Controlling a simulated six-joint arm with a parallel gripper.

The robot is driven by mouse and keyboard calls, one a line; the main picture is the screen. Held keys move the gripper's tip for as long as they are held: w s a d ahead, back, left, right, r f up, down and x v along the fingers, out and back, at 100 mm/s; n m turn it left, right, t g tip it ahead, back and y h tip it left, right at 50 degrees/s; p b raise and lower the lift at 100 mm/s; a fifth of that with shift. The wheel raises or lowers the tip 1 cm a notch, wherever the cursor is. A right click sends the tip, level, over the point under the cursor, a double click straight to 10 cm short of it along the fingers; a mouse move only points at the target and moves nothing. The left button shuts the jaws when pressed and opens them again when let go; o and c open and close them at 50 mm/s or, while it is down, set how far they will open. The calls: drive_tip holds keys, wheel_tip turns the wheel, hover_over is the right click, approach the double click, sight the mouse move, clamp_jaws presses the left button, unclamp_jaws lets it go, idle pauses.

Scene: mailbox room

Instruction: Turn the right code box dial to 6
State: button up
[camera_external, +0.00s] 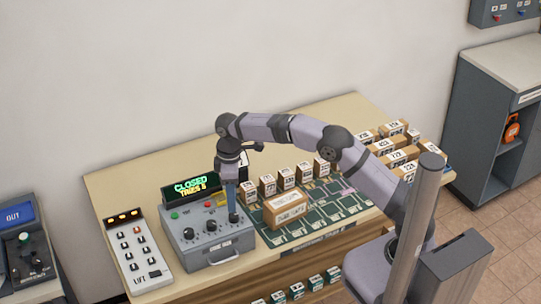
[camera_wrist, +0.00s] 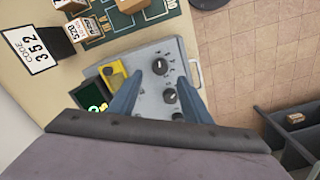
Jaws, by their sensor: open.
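The grey code box (camera_external: 208,257) sits on the table with a row of three dark dials on its top. The right dial (camera_wrist: 160,66) shows in the wrist view just ahead of and between my fingertips; the mark it points to is too small to read. The middle dial (camera_wrist: 169,96) and the left dial (camera_wrist: 178,117) lie nearer the wrist; the left one is partly hidden. My gripper (camera_external: 233,211) is open, pointing down over the right dial, its blue fingers (camera_wrist: 160,79) on either side. I cannot tell whether they touch it.
A display (camera_external: 190,187) behind the dials reads CLOSED in green. A yellow piece (camera_wrist: 113,73) sits beside it. A card (camera_wrist: 32,48) reads CODE 352. A lift panel (camera_external: 138,255) stands left; a parcel (camera_external: 289,208) and several small boxes stand right.

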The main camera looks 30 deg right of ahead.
drive_tip(key=shift+r, duration=0.35)
drive_tip(key=shift+c, duration=0.2)
drive_tip(key=shift+w+d+f+b, duration=0.15)
drive_tip(key=shift+d+f+b, duration=0.1)
drive_tip(key=shift+f+b, duration=0.3)
drive_tip(key=w+d+r+m+t+y+b, duration=0.1)
drive_tip(key=w+d+r+m+t+b, duration=0.1)
drive_tip(key=d+b, duration=0.6)
drive_tip(key=s+a+f+n+y+b, duration=0.1)
drive_tip(key=s+a+n+y+b, duration=0.1)
drive_tip(key=a, duration=0.3)
drive_tip(key=shift+s+f+n+y+b, duration=0.15)
drive_tip(key=shift+s+n+y+b, duration=0.2)
drive_tip(key=shift+s+n+y, duration=0.45)
